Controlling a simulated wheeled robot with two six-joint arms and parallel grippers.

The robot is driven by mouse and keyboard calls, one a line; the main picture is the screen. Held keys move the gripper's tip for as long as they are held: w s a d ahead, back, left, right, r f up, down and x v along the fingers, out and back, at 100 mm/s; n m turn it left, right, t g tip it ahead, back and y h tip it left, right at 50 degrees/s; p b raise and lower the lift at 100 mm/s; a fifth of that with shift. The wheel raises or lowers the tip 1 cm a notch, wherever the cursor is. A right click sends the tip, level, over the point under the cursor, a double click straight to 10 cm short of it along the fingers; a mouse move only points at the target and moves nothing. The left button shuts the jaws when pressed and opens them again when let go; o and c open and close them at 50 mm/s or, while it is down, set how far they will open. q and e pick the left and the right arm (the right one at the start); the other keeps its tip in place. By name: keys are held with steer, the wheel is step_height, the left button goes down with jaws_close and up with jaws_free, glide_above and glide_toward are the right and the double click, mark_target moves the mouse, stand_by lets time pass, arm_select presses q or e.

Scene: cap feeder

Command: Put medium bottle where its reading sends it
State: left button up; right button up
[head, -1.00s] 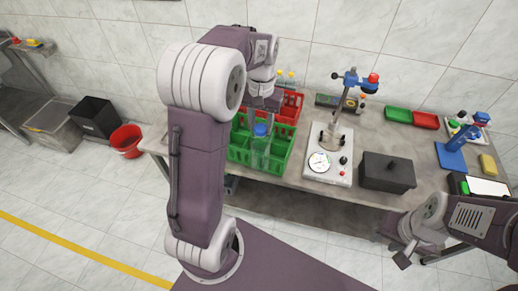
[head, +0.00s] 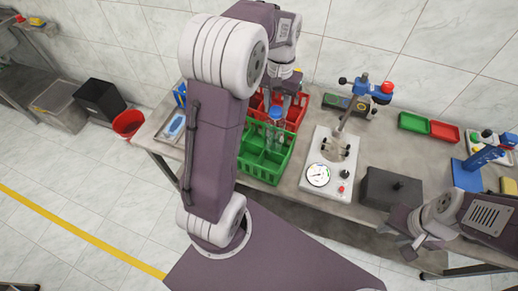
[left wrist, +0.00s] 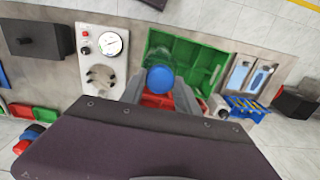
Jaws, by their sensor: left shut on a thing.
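A clear bottle with a blue cap (head: 276,113) is in my left gripper (head: 285,98), over the back of the green crate (head: 262,178) near the red crate (head: 296,113). In the left wrist view the blue cap (left wrist: 160,79) sits between the two fingers, with the green crate (left wrist: 215,55) behind it. I cannot tell whether the bottle's base is inside a compartment. The tester with a round dial (head: 318,175) stands right of the crates; its dial also shows in the left wrist view (left wrist: 111,43). My right gripper (head: 424,246) hangs at the lower right, its fingers unclear.
A dark box (head: 390,188) stands right of the tester. Green (head: 412,123) and red (head: 445,131) trays lie at the back right. A blue stand (head: 468,173) is at the right. A tray with a blue item (head: 174,127) is left of the crates. A red bucket (head: 127,123) is on the floor.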

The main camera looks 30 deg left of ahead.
mark_target(272, 143)
arm_select(q)
steer(key=shift+s, duration=0.3)
steer(key=shift+s+f, duration=0.3)
steer(key=shift+f, duration=0.3)
steer(key=shift+s+f, duration=0.3)
steer(key=shift+f, duration=0.25)
steer(key=f, duration=0.3)
steer(key=f+p, duration=0.1)
steer(key=f, duration=0.6)
steer(key=shift+w+f+p, duration=0.3)
steer(key=shift+w+f, duration=0.05)
steer(key=shift+w, duration=0.05)
steer(key=shift+f, duration=0.2)
step_height(272, 143, down, 4)
steer(key=shift+r+p, duration=0.25)
steer(key=shift+p, duration=0.1)
steer(key=shift+f, duration=0.45)
arm_select(e)
steer(key=shift+s+r, duration=0.25)
steer(key=shift+r, duration=0.4)
steer(key=shift+s+r, duration=0.2)
steer(key=shift+r, duration=0.4)
